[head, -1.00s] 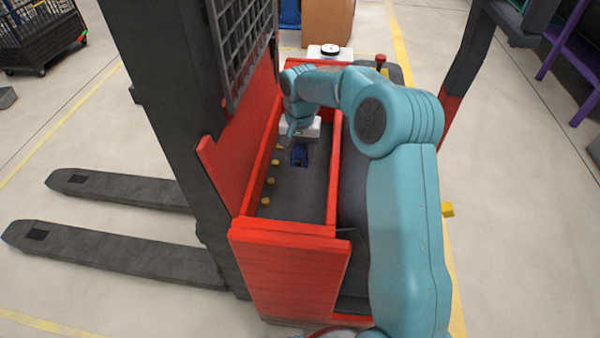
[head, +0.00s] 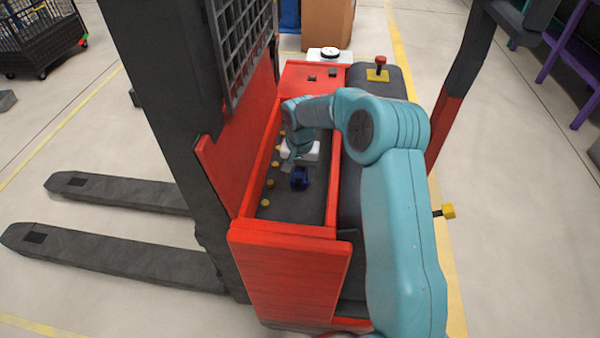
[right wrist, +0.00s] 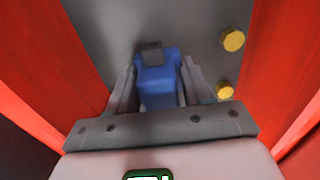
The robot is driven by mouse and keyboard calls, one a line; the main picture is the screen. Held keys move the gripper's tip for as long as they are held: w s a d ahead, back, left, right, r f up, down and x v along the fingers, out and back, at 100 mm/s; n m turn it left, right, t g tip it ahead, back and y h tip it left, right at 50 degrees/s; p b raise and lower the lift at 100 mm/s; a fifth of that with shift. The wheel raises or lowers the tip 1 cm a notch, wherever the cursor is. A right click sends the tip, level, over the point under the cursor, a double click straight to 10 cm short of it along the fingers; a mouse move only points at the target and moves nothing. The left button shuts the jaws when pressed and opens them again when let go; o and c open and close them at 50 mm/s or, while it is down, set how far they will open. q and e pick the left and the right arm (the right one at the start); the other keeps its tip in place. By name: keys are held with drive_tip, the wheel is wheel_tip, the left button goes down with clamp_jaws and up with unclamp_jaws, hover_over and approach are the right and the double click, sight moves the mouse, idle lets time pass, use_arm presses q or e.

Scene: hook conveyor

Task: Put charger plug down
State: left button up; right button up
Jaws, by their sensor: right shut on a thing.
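The charger plug (head: 300,179) is a blue block with a dark grey end. It shows between my fingers in the right wrist view (right wrist: 158,82). My right gripper (head: 299,171) is shut on it, one finger on each side. The plug is inside the red-walled bay of the truck, over its dark grey floor (head: 290,207). I cannot tell whether it touches that floor. My left gripper is not in view.
Several yellow knobs (head: 265,203) line the left side of the bay floor. Red walls (head: 333,200) close in the bay. A red stop button (head: 380,62) stands behind, and a dark mast (head: 165,110) rises at the left. The near bay floor is clear.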

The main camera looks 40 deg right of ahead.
drive_tip(key=shift+f, duration=0.35)
drive_tip(key=o, duration=1.4)
drive_tip(key=shift+r, duration=0.15)
drive_tip(key=shift+r, duration=0.4)
wheel_tip(320, 180, up, 12)
drive_tip(key=shift+r+p, duration=0.15)
drive_tip(key=shift+p, duration=0.8)
drive_tip(key=shift+s, duration=0.1)
